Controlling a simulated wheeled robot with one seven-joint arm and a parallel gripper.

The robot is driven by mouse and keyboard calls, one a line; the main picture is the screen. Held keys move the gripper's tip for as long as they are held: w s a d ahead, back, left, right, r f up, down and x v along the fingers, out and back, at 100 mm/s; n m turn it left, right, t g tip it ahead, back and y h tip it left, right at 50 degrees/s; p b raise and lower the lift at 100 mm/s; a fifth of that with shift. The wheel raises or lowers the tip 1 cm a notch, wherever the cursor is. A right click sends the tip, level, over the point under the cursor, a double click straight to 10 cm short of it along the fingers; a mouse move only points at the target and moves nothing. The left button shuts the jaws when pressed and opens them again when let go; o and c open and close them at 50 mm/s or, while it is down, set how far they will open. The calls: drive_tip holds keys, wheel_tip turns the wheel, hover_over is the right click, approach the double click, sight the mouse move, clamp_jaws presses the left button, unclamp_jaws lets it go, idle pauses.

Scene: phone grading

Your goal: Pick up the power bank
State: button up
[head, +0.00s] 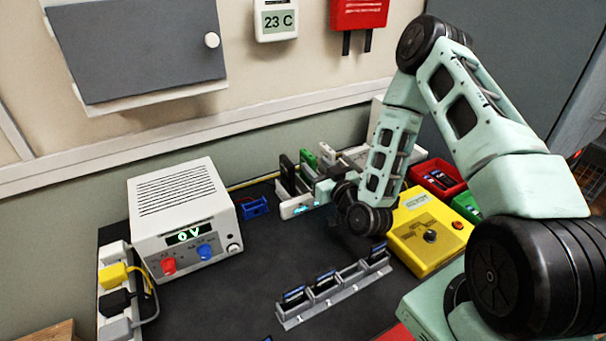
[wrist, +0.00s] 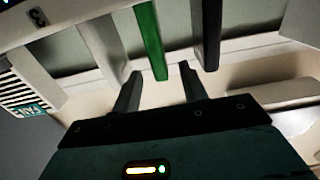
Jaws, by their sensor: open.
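A white rack (head: 298,208) with small blue lights stands at the back of the dark bench. It holds upright slabs: a black one (head: 287,172), a green one (head: 308,163) and a white one (head: 327,153). None carries a readable name, so I cannot tell which is the power bank. In the wrist view, my gripper (wrist: 160,69) is open and empty. The end of the green slab (wrist: 151,40) lies between its fingertips in the picture. A black slab (wrist: 206,35) is to the right and a grey one (wrist: 103,45) to the left. My arm partly hides the rack's right side in the head view.
A white power supply (head: 180,212) stands left, beside a power strip (head: 115,290). A low grey slotted holder (head: 335,293) with thin dark items sits in front. A yellow box (head: 428,232) and a red bin (head: 437,177) are at right. The bench middle is clear.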

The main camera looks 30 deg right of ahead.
sight(304, 154)
drive_tip(key=shift+w+r, duration=0.1)
drive_tip(key=shift+w, duration=0.35)
drive_tip(key=shift+w+f+p, duration=0.2)
drive_tip(key=shift+w+p, duration=1.1)
drive_tip(key=shift+w, duration=1.85)
clamp_jaws()
